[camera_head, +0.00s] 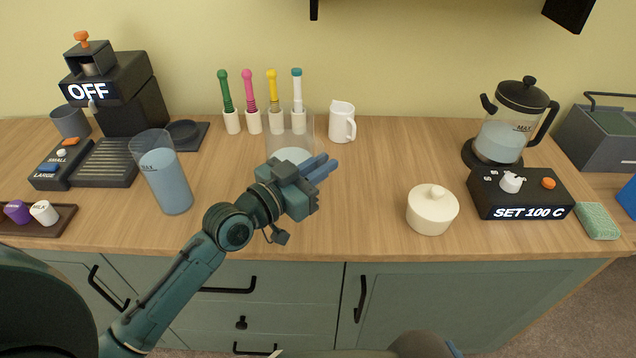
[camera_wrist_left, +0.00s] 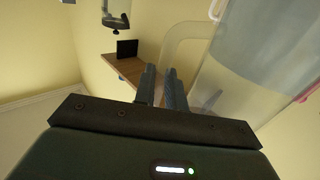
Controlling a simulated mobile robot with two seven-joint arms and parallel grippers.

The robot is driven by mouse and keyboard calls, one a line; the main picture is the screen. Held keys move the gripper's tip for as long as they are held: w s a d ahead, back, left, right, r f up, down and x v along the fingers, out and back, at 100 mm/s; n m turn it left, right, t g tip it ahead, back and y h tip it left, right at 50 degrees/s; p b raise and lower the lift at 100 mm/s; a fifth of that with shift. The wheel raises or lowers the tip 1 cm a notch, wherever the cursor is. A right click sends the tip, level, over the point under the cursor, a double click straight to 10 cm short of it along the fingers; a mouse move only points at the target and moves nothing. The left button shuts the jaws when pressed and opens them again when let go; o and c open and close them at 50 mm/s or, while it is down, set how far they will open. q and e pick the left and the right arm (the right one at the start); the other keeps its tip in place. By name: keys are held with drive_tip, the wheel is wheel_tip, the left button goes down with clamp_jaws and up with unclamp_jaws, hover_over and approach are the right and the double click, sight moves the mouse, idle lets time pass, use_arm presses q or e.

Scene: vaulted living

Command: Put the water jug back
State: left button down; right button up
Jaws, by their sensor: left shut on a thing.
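The water jug (camera_head: 291,128) is a clear vessel with pale blue water low in it, in the middle of the wooden counter, partly hidden behind my left gripper (camera_head: 325,167). In the left wrist view its clear wall (camera_wrist_left: 255,65) and looped handle (camera_wrist_left: 173,45) fill the right side. My left gripper's fingers (camera_wrist_left: 161,90) are closed at the handle. Whether the jug's base touches the counter is hidden. My right gripper is not in view.
A clear water container marked MAX (camera_head: 167,182) stands at left by the coffee machine (camera_head: 135,105). Several coloured-handled tools (camera_head: 250,120) and a white pitcher (camera_head: 341,122) stand behind. A lidded white pot (camera_head: 432,212), kettle (camera_head: 503,135) and control box (camera_head: 520,195) are right. Counter between pitcher and pot is clear.

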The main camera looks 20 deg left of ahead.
use_arm(q)
drive_tip(key=shift+f+b, duration=0.45)
drive_tip(key=shift+f, duration=1.3)
drive_tip(key=shift+f, duration=0.25)
drive_tip(key=c, duration=1.5)
unclamp_jaws()
drive_tip(key=shift+o, duration=0.2)
